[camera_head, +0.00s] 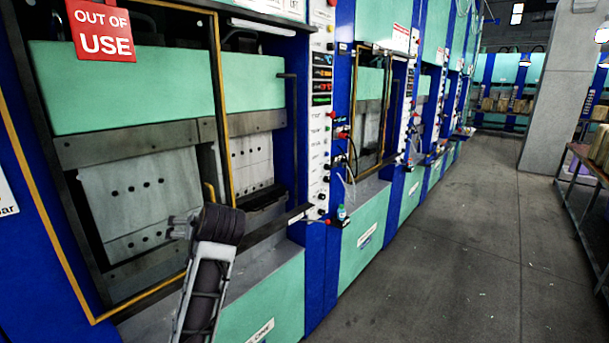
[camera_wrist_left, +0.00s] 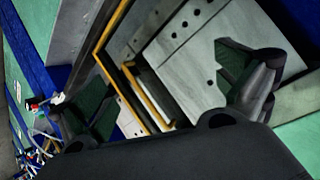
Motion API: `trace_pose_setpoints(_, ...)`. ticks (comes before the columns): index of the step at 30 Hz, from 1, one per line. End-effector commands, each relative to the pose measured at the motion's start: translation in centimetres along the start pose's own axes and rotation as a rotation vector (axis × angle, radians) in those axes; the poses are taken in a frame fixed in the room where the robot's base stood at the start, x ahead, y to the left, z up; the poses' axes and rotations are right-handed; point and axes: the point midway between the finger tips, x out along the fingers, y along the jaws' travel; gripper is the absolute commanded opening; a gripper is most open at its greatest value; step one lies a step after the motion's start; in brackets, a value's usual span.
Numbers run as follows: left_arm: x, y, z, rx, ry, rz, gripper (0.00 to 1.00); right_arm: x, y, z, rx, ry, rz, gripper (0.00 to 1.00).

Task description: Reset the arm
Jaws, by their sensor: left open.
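My left arm (camera_head: 205,285) rises from the bottom of the head view, bent at a dark joint, in front of the nearest press (camera_head: 130,90). My left gripper (camera_head: 182,227) is partly hidden by that joint and points toward the press opening. In the left wrist view the two dark green-padded fingers of my left gripper (camera_wrist_left: 162,78) are spread wide with nothing between them. Beyond them is a pale panel with dark holes (camera_wrist_left: 205,40) and a yellow frame edge (camera_wrist_left: 150,92). My right gripper does not show.
A red "OUT OF USE" sign (camera_head: 103,30) hangs on the nearest press. A control panel (camera_head: 320,110) and a small bottle (camera_head: 341,212) stand to the right. The grey floor (camera_head: 450,240) is open up to a pillar (camera_head: 560,90) and a rack (camera_head: 590,170).

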Motion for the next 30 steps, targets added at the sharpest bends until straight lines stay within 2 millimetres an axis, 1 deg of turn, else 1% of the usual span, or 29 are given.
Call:
trace_pose_setpoints(1, 0.5, 0.4, 1.4, 0.013, -0.016, 0.013, 1.0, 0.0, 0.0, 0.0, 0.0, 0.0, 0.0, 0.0)
trace_pose_setpoints(9, 2.2, 2.0, 7.5, 0.066, -0.081, 0.096, 1.0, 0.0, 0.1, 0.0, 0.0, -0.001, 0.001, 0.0)
trace_pose_setpoints(14, 2.8, 2.9, 11.3, 0.096, -0.121, 0.144, 1.0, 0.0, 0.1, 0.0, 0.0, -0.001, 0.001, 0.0)
trace_pose_setpoints(22, 3.1, 3.9, 17.5, 0.142, -0.185, 0.226, 1.0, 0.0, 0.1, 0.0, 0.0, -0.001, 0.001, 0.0)
trace_pose_setpoints(30, 2.7, 4.6, 23.6, 0.181, -0.252, 0.307, 1.0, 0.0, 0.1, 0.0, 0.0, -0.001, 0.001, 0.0)
